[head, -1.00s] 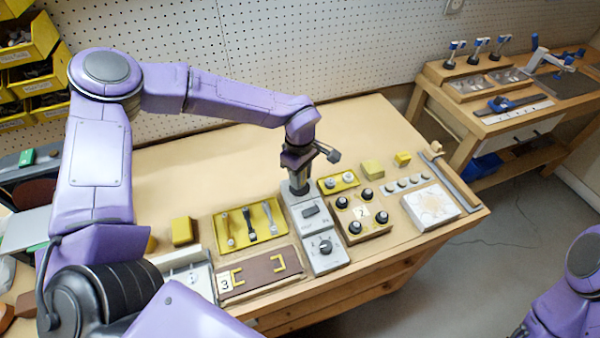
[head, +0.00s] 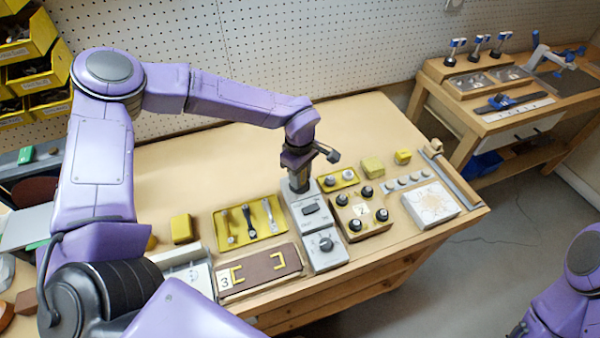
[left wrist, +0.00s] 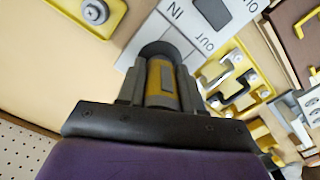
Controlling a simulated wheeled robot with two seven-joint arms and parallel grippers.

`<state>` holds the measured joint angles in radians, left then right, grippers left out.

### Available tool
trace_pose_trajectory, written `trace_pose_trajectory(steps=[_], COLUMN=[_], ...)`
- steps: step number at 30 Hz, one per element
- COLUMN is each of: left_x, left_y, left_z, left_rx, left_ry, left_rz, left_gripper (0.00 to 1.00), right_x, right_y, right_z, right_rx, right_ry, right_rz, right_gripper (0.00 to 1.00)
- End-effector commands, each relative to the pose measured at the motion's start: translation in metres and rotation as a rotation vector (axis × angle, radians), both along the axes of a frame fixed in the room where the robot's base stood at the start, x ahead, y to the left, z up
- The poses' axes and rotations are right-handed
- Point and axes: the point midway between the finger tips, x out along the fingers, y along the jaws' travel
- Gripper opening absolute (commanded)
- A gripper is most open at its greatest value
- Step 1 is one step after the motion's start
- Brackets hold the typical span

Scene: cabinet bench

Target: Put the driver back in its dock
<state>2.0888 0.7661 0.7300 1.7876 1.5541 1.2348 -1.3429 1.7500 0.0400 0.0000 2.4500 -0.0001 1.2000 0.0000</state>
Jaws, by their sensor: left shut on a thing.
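The driver (left wrist: 161,84), with a yellow body and a dark rounded end, sits between the fingers of my left gripper (left wrist: 160,92) in the left wrist view. In the head view my left gripper (head: 299,182) points down over the back end of a grey panel (head: 328,258). The panel carries a dark switch, a knob and IN and OUT lettering; it also shows in the left wrist view (left wrist: 190,35). It looks like the dock, but I cannot tell whether the driver is seated in it. The gripper hides most of the driver. My right gripper is out of view.
A yellow tray (head: 234,241) with several tools lies left of the panel. A brown board (head: 262,268) marked 3 is in front of it. A block with black knobs (head: 368,226) stands close on the right. The bench behind is clear.

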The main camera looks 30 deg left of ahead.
Motion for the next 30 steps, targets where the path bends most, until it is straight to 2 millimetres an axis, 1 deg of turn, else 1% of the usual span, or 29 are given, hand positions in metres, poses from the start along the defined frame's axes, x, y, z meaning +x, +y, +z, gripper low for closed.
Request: trace_pose_trajectory(steps=[8, 21, 30], left_x=[0.000, 0.000, 0.000], left_y=[0.000, 0.000, 0.000], left_z=[-0.005, -0.006, -0.011], left_rx=[0.000, 0.000, 0.000], left_ry=[-0.001, -0.001, 0.000], left_rz=[-0.001, 0.000, -0.001], left_gripper=[0.00, 0.00, 0.00], right_x=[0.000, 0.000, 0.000], right_y=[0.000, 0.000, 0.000], right_z=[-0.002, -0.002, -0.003], right_rx=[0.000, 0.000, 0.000], right_ry=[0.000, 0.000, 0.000], right_rz=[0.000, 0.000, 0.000], right_gripper=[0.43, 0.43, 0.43])
